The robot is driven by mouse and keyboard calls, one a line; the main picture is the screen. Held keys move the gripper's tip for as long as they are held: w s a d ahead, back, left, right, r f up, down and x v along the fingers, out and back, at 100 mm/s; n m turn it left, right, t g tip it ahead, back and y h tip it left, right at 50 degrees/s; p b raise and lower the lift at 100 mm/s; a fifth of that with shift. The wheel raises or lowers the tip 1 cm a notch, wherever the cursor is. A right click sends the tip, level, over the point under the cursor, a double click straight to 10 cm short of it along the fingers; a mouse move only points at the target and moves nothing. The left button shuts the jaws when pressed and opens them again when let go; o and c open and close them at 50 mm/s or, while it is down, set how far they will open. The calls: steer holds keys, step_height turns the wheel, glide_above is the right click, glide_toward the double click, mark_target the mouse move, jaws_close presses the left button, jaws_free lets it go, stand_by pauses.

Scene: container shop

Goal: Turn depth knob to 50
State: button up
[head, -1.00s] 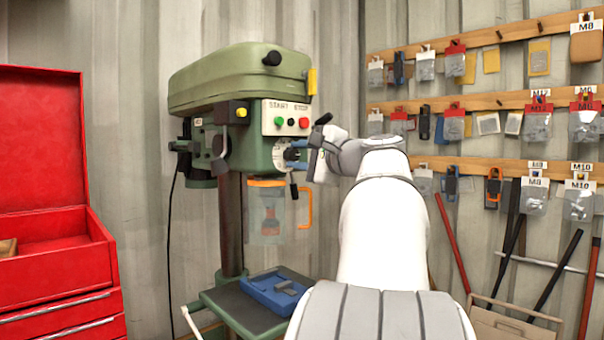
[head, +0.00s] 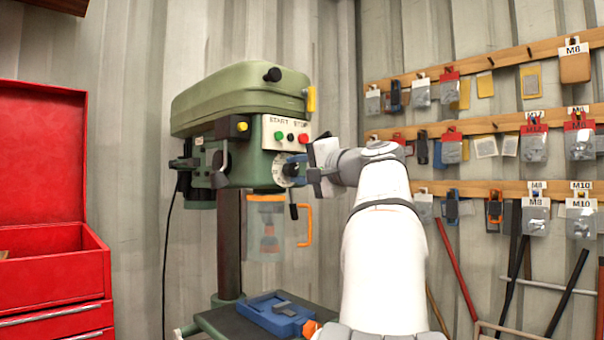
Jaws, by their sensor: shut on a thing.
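The green drill press (head: 241,110) stands against the corrugated wall. Its depth knob (head: 280,172) is a pale dial with markings on the front of the head, below the start and stop buttons. My gripper (head: 297,168) reaches in from the right and is shut on the depth knob, with its blue fingertips at the dial. The fingers and wrist cover part of the dial, and its numbers are too small to read.
A clear guard with an orange handle (head: 306,226) hangs below the drill head. A blue vise (head: 277,314) sits on the press table. A red tool chest (head: 52,270) stands at left.

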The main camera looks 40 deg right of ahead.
stand_by(0.3)
steer(key=o, duration=1)
steer(key=shift+c, duration=0.2)
steer(key=s, duration=0.7)
steer(key=shift+s+d+b, duration=0.35)
steer(key=shift+s+b, duration=0.05)
steer(key=shift+b, duration=0.05)
